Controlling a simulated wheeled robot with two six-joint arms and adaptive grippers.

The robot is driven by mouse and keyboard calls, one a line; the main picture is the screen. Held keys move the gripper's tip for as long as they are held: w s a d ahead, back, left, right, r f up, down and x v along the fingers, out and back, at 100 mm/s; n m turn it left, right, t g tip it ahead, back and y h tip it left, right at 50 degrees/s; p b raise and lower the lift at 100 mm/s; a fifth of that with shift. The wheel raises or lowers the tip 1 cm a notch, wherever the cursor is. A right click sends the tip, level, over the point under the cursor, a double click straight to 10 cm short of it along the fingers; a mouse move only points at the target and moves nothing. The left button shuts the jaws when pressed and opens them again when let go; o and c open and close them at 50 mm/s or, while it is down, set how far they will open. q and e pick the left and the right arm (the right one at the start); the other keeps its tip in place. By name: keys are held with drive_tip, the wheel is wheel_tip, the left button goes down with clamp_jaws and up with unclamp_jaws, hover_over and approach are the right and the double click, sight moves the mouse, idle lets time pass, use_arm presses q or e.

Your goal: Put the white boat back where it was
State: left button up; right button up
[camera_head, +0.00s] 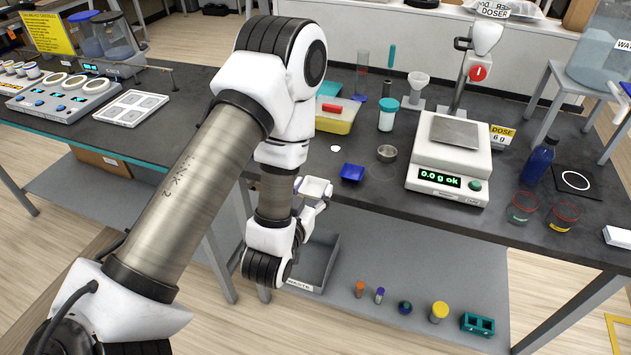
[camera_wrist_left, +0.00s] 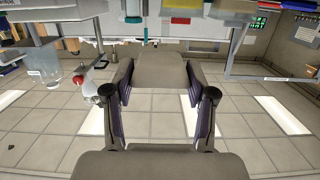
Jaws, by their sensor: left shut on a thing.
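The white boat (camera_head: 316,187), a small shallow square tray, is in my left gripper (camera_head: 311,196), just off the bench's front edge in the head view. The gripper is shut on it and the boat looks about level. In the left wrist view, the boat (camera_wrist_left: 160,73) spans between the two fingers of the left gripper (camera_wrist_left: 160,92). Its contents cannot be made out. A blue boat (camera_head: 352,173) lies on the bench near the front edge, right of the gripper. My right gripper is not in view.
The balance (camera_head: 450,159) reads 0.0 g ok, with a doser (camera_head: 487,42) behind it. A metal cup (camera_head: 387,153), a teal-capped jar (camera_head: 388,115) and a yellow tub (camera_head: 336,116) stand on the dark bench. A waste bin (camera_head: 318,262) and several small items sit on the lower shelf.

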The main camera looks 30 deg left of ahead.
use_arm(q)
drive_tip(key=f, duration=0.1)
drive_tip(key=f+b, duration=0.1)
drive_tip(key=shift+w+a+f+b, duration=0.2)
drive_tip(key=shift+a+f+b, duration=0.1)
drive_tip(key=shift+a+f, duration=0.1)
drive_tip(key=b, duration=0.2)
drive_tip(key=w+b, duration=0.1)
drive_tip(key=b, duration=0.2)
drive_tip(key=shift+w+a+b, duration=0.2)
drive_tip(key=shift+a+b, duration=0.1)
drive_tip(key=shift+b, duration=0.05)
drive_tip(key=shift+w+a+r+p, duration=0.3)
drive_tip(key=shift+w+p, duration=0.25)
drive_tip(key=shift+p, duration=0.05)
drive_tip(key=shift+w+a+r+p, duration=0.25)
drive_tip(key=shift+w+a+p, duration=0.05)
drive_tip(key=shift+w+p, duration=0.3)
drive_tip(key=p, duration=0.2)
hover_over(316, 172)
drive_tip(key=shift+s+f, duration=0.25)
drive_tip(key=shift+f, duration=0.4)
drive_tip(key=f, duration=0.2)
drive_tip(key=f+p, duration=0.1)
drive_tip(key=shift+w+a+f, duration=0.1)
drive_tip(key=shift+w+f, duration=0.05)
drive_tip(key=shift+w, duration=0.1)
drive_tip(key=shift+f, duration=0.4)
drive_tip(key=o, duration=0.8)
